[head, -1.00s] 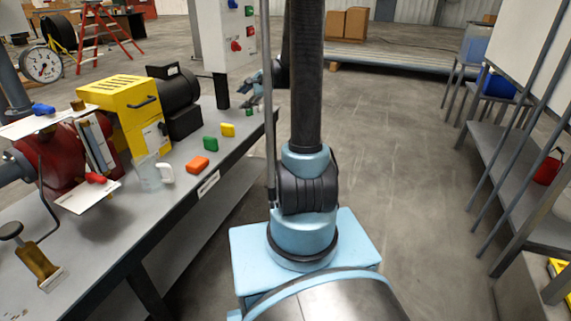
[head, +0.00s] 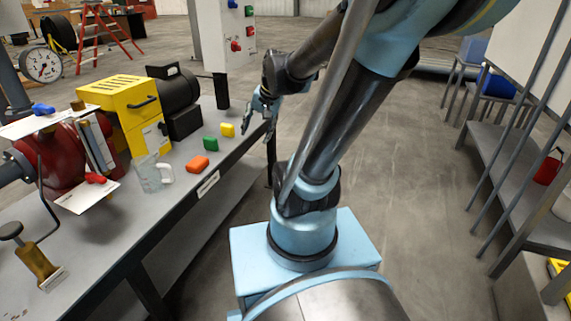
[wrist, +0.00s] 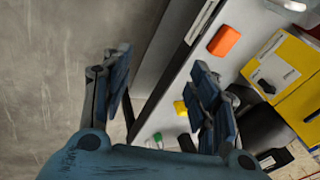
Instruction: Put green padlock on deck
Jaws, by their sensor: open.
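A green block (head: 210,143), which looks like the green padlock, lies on the grey bench top (head: 120,228) near its front edge, between an orange block and a yellow block. No shackle can be made out. My gripper (head: 258,122) is open and empty, to the right of the blocks by the bench's far end. In the wrist view my gripper (wrist: 162,65) has its fingers spread, over the floor and bench edge. I cannot tell which surface is the deck.
The orange block (head: 197,164) and yellow block (head: 227,129) flank the green one. A clear mug (head: 150,174), yellow housing (head: 125,100), black motor (head: 180,100) and red pump (head: 55,160) stand behind or left. A control panel post (head: 208,35) rises at the far end.

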